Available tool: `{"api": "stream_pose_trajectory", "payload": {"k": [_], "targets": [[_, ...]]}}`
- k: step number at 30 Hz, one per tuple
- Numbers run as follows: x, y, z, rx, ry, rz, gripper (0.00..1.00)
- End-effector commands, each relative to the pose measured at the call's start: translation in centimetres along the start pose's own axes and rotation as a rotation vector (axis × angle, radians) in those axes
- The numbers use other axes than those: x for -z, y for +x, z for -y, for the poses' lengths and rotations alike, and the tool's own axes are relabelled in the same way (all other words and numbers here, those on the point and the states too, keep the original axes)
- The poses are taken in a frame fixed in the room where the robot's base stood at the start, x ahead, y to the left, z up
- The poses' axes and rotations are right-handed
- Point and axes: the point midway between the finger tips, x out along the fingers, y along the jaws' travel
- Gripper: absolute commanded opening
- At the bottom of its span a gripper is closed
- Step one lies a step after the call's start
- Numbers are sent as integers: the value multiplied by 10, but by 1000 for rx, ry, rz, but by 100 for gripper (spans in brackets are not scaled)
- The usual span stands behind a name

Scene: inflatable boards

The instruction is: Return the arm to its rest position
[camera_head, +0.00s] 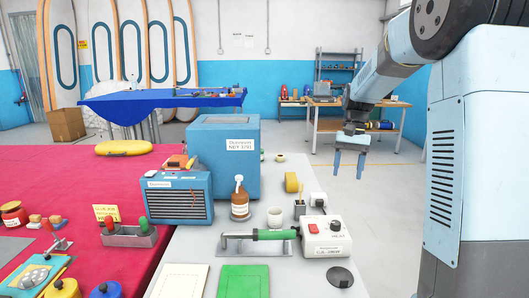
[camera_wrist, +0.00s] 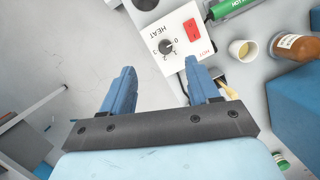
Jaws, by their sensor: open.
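My gripper (camera_head: 349,164) hangs from my light blue arm at the right of the head view, with its fingers pointing down. It is open and nothing is between its fingers. It is over the open floor, to the right of the grey table edge. In the wrist view my gripper (camera_wrist: 155,90) shows two blue fingers spread apart. A white heat control box (camera_wrist: 178,45) with a dial and a red switch lies beyond the fingertips there, apart from them.
The grey tabletop (camera_head: 205,250) holds the control box (camera_head: 325,236), a green-handled tool (camera_head: 272,234), a brown bottle (camera_head: 240,203), a white cup (camera_head: 275,216) and a yellow tape roll (camera_head: 291,182). A blue box (camera_head: 226,150) stands behind. A workbench (camera_head: 355,122) stands far back, with clear floor before it.

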Motion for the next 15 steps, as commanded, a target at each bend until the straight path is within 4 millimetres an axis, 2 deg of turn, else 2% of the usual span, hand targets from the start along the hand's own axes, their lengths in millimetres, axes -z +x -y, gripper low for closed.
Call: {"api": "stream_pose_trajectory", "payload": {"k": [6,15], "targets": [[-46,-21,-7,9,-45,-99,61],[-106,-36,-17,17,-107,-231,61]]}}
